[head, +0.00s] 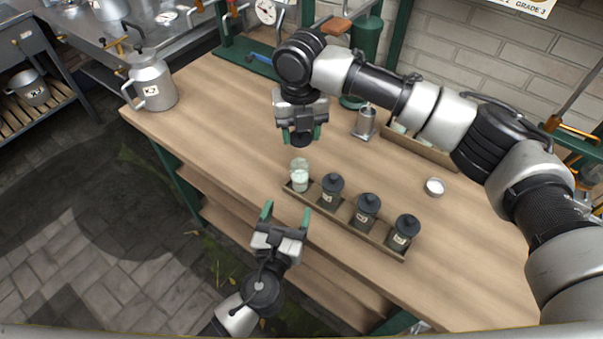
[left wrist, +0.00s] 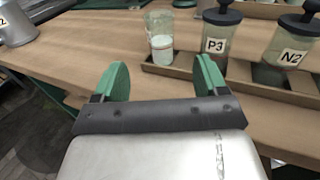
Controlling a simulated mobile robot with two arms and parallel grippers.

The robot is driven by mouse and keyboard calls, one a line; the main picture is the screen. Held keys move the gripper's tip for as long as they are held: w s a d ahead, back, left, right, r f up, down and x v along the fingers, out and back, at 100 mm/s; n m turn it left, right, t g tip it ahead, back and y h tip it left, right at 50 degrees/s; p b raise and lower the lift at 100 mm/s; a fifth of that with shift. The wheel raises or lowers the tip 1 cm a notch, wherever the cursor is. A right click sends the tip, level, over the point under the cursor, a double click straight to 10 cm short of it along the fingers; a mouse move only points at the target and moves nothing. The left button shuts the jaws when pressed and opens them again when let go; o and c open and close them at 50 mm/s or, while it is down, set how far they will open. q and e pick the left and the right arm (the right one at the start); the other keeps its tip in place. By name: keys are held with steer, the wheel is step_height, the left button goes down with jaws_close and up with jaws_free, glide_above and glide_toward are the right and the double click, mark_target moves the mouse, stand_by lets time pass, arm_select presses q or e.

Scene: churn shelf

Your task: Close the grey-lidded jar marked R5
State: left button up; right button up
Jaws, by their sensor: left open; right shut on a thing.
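An open glass jar (head: 300,181) with pale contents stands at the left end of a narrow wooden tray (head: 333,215); it also shows in the left wrist view (left wrist: 161,45). I see no R5 mark on it. Three dark-lidded jars stand to its right; the left wrist view shows the P3 jar (left wrist: 215,45) and N2 jar (left wrist: 292,50). My right gripper (head: 300,131) is shut on a dark grey lid (head: 301,140), above and behind the open jar, apart from it. My left gripper (head: 286,214) is open and empty, in front of the jar, fingers pointing towards it.
A large metal can (head: 151,85) stands at the table's far left corner. A small metal canister (head: 365,121) and a small white dish (head: 434,187) are behind the tray. A dial scale (head: 266,13) is at the back. Bare table lies left of the tray.

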mark_target(298, 178)
steer(key=shift+s+a+r, duration=0.15)
steer(key=shift+s+r, duration=0.1)
steer(key=shift+s, duration=0.25)
arm_select(q)
steer(key=x, duration=1.1)
steer(key=shift+w+d, duration=0.15)
steer(key=shift+w, duration=0.15)
arm_select(e)
steer(key=shift+w+f, duration=0.15)
steer(key=shift+w, duration=0.1)
arm_select(q)
steer(key=c, duration=1.4)
jaws_close()
arm_select(e)
steer(key=shift+f, duration=2.5)
